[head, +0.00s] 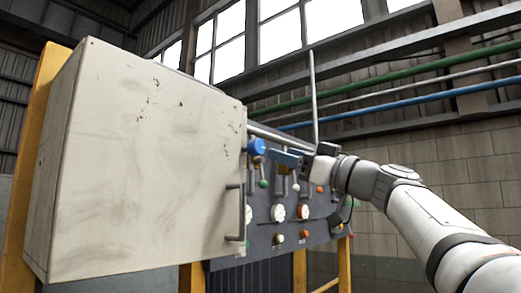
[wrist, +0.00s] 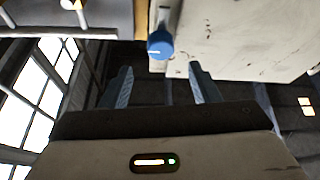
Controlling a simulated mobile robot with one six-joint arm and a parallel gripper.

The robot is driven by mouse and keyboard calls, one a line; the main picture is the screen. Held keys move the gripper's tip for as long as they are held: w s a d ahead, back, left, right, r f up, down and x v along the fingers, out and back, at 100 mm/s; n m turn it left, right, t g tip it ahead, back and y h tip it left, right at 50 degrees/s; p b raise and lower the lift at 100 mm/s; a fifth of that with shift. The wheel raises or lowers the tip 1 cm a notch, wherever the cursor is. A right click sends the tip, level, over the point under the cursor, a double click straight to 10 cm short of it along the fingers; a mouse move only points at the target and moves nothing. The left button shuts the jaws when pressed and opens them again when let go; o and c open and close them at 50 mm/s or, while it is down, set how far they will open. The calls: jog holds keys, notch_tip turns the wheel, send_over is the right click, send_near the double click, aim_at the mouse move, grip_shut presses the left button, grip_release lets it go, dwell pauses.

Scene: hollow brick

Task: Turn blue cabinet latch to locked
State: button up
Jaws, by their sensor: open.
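The blue latch (head: 257,146) is a round blue knob at the right edge of the pale cabinet (head: 150,150), near its upper corner. In the wrist view the blue latch (wrist: 160,45) shows with a light shaft above it, and the cabinet (wrist: 250,40) is at upper right. My gripper (head: 280,157) is just right of the latch in the head view. In the wrist view my gripper (wrist: 160,84) is open, with its two fingers apart and nothing between them. The latch lies beyond the fingertips, roughly centred on the gap. I cannot tell the exact distance.
A dark panel (head: 262,214) with gauges, knobs and small levers stands right of the cabinet, below my gripper. The cabinet door has a grey bar handle (head: 236,213). An upright grey rod (head: 314,95) rises behind my gripper. Green and blue pipes run along the back wall.

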aim_at(261, 147)
jog(key=p+x, duration=0.3)
jog(key=x, duration=0.2)
jog(key=shift+w+a+r, duration=0.1)
jog(key=shift+a+r, duration=0.15)
jog(key=shift+w+a+r+p, duration=0.1)
jog(key=shift+w+a+p, duration=0.35)
jog(key=shift+a, duration=0.2)
jog(key=shift+c, duration=0.3)
